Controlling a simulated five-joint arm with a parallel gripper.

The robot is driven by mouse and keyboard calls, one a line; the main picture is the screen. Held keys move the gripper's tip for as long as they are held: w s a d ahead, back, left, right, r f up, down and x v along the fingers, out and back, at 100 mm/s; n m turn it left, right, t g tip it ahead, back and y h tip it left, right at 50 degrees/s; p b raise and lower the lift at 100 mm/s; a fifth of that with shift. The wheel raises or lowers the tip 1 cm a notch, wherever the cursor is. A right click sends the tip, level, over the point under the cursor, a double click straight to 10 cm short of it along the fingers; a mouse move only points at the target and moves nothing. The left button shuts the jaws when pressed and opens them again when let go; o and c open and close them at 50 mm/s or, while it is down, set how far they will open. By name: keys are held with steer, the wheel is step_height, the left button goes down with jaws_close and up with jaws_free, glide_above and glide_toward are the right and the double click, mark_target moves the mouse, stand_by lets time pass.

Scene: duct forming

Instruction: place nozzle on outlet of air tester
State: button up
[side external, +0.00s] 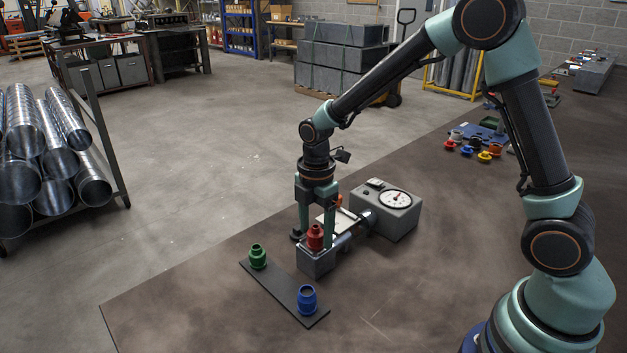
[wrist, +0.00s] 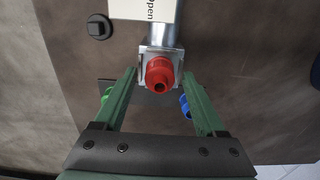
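A red nozzle (side external: 315,238) stands upright on the grey outlet block (side external: 318,264) of the air tester (side external: 386,212). In the wrist view the red nozzle (wrist: 159,75) sits over the square outlet block (wrist: 178,62). My gripper (side external: 317,242) is around the nozzle, pointing down. In the wrist view my gripper (wrist: 159,76) is open, with a gap between each finger and the nozzle. A green nozzle (side external: 258,257) and a blue nozzle (side external: 307,300) stand on a dark plate (side external: 282,287); both are partly hidden behind the fingers in the wrist view.
A metal pipe (wrist: 162,33) joins the outlet block to the tester. A pale card reading "Open" (wrist: 145,9) lies over it, with a black knob (wrist: 99,27) to the left. Several coloured parts (side external: 478,148) lie farther back. The front table surface is clear.

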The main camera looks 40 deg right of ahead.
mark_target(316, 226)
step_height(316, 226, up, 12)
steer(key=s+d+r+m+t, duration=0.2)
steer(key=s+m, duration=0.4)
steer(key=m, duration=0.3)
steer(key=s+d+r+m+t, duration=0.2)
steer(key=s+m, duration=0.4)
steer(key=m, duration=0.3)
steer(key=shift+s+d+r+t, duration=0.25)
steer(key=shift+r+t, duration=0.2)
steer(key=shift+t, duration=0.35)
